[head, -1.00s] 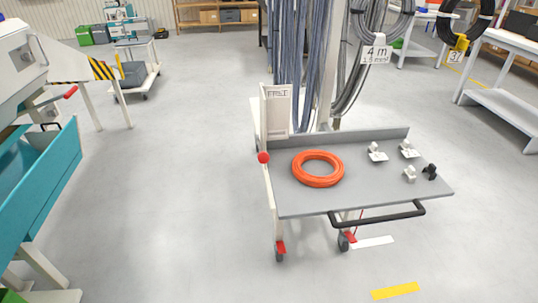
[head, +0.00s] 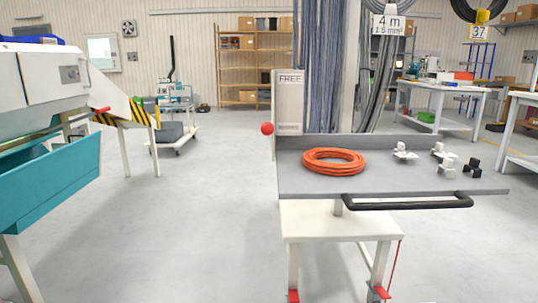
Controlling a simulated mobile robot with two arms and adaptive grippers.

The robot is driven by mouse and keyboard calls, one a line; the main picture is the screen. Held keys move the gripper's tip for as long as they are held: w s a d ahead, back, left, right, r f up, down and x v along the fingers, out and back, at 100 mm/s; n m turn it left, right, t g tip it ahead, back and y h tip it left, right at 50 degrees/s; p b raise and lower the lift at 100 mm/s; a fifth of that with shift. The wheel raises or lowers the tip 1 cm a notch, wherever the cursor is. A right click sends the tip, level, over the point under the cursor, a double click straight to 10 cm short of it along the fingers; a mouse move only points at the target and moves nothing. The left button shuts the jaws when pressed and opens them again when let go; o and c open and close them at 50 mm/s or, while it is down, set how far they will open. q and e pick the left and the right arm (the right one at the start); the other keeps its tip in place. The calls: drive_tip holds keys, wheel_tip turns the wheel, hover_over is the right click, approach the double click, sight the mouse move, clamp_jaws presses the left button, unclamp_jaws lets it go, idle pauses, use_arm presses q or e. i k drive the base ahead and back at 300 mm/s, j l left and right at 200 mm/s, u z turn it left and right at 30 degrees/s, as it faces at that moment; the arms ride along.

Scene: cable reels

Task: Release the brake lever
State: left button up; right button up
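The cart has a grey tray top (head: 400,183) on a pale frame, with a black push handle (head: 410,202) at its front. A round red knob (head: 267,128) sits at the cart's left side and looks like the end of the brake lever; most of the lever's rod is hidden or too thin to see. A pale upright panel (head: 289,105) beside it reads FREE at its top; smaller writing lower down is not legible. Red parts (head: 378,292) show low at the cart's legs, cut by the bottom edge. Neither gripper is in view.
An orange cable coil (head: 334,162) and several small white and black fittings (head: 445,165) are on the tray. A teal bin machine (head: 45,175) stands at left, a white bench (head: 440,95) at right. Hanging cables rise behind the cart. The floor left of the cart is clear.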

sight(267, 128)
drive_tip(key=i+j+u, duration=0.45)
drive_tip(key=i+j, duration=0.2)
drive_tip(key=i, duration=0.15)
